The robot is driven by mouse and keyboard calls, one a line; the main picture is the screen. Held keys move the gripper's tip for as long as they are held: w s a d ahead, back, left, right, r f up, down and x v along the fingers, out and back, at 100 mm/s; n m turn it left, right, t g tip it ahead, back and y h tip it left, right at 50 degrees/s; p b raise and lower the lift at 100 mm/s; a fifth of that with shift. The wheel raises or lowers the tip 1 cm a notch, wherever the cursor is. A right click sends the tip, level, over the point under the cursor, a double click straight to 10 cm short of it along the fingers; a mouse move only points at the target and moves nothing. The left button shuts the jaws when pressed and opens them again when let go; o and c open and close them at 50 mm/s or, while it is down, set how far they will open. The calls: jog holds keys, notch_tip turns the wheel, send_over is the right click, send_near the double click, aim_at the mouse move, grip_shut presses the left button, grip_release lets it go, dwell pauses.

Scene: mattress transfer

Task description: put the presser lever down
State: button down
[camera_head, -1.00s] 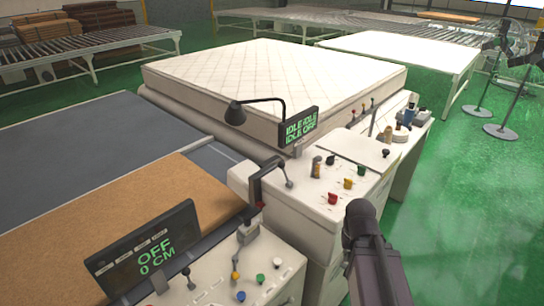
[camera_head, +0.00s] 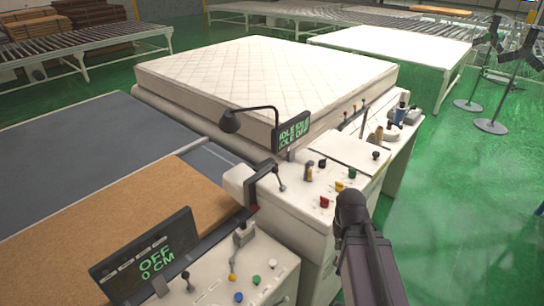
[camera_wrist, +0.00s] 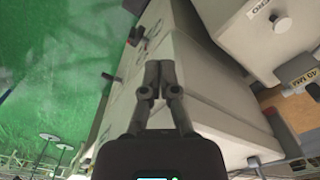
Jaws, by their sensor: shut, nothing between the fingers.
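Several levers show in the head view, and I cannot tell for sure which is the presser lever. A dark-knobbed lever (camera_head: 281,183) stands on the middle console, beside a black bracket. Another dark-knobbed lever (camera_head: 188,280) stands on the front console by the display reading OFF 0 CM. My gripper (camera_wrist: 159,68) is shut and empty in the wrist view, its two dark fingers together over the white cabinet side. It touches no lever there. A dark round knob (camera_wrist: 281,24) on a white panel shows at the wrist view's upper right. In the head view my dark arm is right of the middle console.
A quilted mattress (camera_head: 265,80) lies behind the middle console. A lamp (camera_head: 230,122) and a display (camera_head: 292,131) stand near its front corner. Red, yellow and green knobs sit on the middle console. Green floor at the right is open, with stands (camera_head: 491,126) farther back.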

jog(key=w+a+r+n+p, duration=0.1)
jog(key=w+a+r+p, duration=0.15)
jog(key=r+p, duration=0.6)
jog(key=w+a+r+p, duration=0.1)
jog(key=w+r+p, duration=0.3)
jog(key=r+p, duration=0.4)
jog(key=w+a+r+n, duration=0.1)
jog(key=w+a+n, duration=0.2)
jog(key=w+a, duration=0.7)
jog(key=w+a+r+n+t, duration=0.1)
jog(key=w+a+n, duration=0.3)
jog(key=w+a, duration=0.7)
jog(key=shift+r+y+p, duration=0.25)
jog(key=shift+y+p, duration=0.15)
jog(key=shift+f, duration=0.15)
